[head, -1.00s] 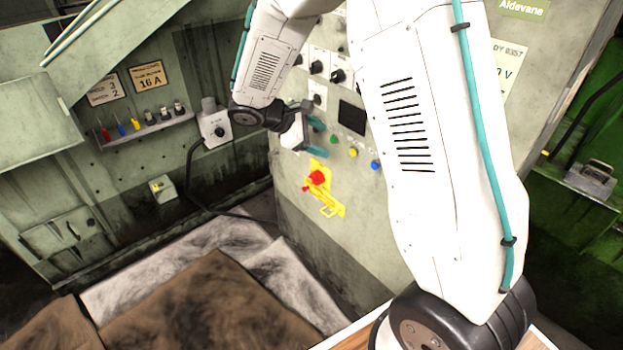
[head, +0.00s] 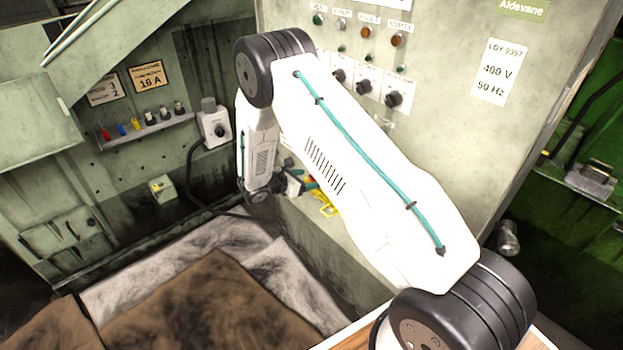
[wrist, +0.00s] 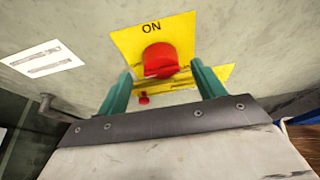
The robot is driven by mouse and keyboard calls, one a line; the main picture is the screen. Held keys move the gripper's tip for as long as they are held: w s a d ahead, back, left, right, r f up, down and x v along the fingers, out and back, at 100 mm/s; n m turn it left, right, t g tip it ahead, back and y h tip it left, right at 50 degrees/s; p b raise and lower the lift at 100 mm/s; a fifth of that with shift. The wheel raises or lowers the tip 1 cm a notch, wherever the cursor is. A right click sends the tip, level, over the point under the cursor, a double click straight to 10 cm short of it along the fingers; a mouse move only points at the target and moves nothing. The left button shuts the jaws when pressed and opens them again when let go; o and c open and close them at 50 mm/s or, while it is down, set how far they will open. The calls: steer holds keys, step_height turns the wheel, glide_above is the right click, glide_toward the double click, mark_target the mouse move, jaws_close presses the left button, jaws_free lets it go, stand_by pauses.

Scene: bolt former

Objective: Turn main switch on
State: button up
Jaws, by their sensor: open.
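The main switch is a red rotary knob (wrist: 160,61) on a yellow plate (wrist: 182,32) with the word ON above the knob, in the wrist view. A smaller red part (wrist: 144,99) shows below the knob. My gripper (wrist: 160,75) is open, with its teal fingers on the left and right below the knob. I cannot tell whether the fingers touch it. In the head view my gripper (head: 303,183) is at the cabinet front, and my arm hides most of the switch. Only part of the yellow plate (head: 325,202) shows there.
The cabinet (head: 440,130) carries black knobs (head: 393,99) and indicator lamps (head: 398,40) above my arm. A grey socket box with a cable (head: 215,127) is on the left wall. Brown and white sheets (head: 200,300) lie on the floor. A pale label (wrist: 42,59) is left of the switch.

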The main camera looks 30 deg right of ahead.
mark_target(314, 178)
steer(key=shift+x, duration=1.55)
steer(key=c, duration=0.9)
steer(key=shift+s, duration=0.1)
steer(key=shift+c, duration=0.2)
